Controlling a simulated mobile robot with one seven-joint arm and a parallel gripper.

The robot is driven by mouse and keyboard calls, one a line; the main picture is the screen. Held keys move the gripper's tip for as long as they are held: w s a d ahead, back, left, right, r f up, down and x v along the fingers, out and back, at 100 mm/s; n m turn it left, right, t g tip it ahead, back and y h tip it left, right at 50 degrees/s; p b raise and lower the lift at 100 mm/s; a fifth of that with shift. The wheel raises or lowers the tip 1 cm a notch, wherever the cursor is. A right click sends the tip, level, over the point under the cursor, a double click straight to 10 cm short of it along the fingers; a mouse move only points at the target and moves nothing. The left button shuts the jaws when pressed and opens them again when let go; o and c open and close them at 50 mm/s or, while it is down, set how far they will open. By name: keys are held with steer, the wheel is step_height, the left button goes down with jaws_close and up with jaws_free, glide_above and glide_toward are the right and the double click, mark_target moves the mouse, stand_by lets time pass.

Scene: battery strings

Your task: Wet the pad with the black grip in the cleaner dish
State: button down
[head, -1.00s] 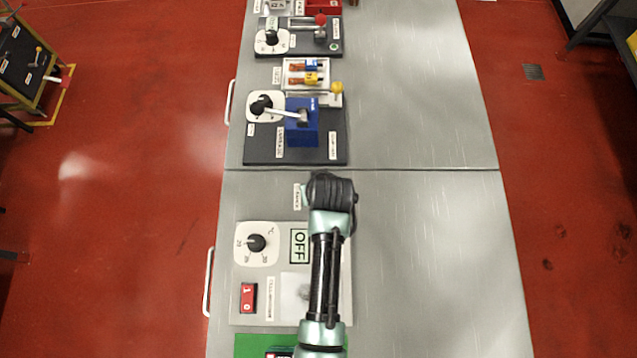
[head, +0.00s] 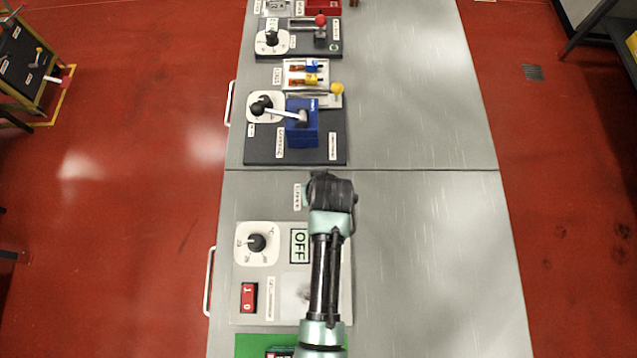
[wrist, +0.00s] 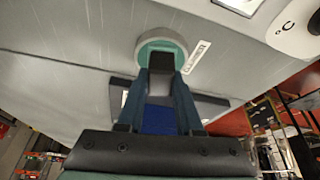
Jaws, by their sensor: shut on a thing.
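My gripper (wrist: 161,72) is shut on the black grip (wrist: 160,62) of the pad in the wrist view. The grip sits between the two dark blue fingertips, and the pad's face is hidden. The round cleaner dish (wrist: 174,42), pale-rimmed and teal inside, lies at the fingertips, and the grip overlaps it in the picture. I cannot tell whether the pad touches the liquid. In the head view my wrist covers the gripper and almost all of the dish.
A label (head: 297,196) lies beside the dish. A panel with a dial (head: 257,243), an OFF display (head: 300,245) and a red switch (head: 249,297) is nearer. A dark board with a blue block (head: 302,136) is beyond. The grey bench's right side (head: 430,250) is clear.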

steer(key=shift+s, duration=0.1)
step_height(320, 180, up, 7)
steer(key=p, duration=0.7)
stand_by(0.7)
steer(key=shift+f+b, duration=0.5)
steer(key=shift+b, duration=0.5)
steer(key=s+b, duration=0.1)
steer(key=b, duration=0.2)
steer(key=shift+a+f+m+b, duration=0.1)
steer(key=shift+f+m+b, duration=0.2)
steer(key=shift+f+m, duration=0.1)
steer(key=s+m+b, duration=0.1)
steer(key=s+b, duration=0.1)
steer(key=b, duration=0.2)
steer(key=shift+h, duration=0.4)
steer(key=shift+s+r+m+b, duration=0.3)
steer(key=shift+s+r+b, duration=0.1)
steer(key=shift+b, duration=0.05)
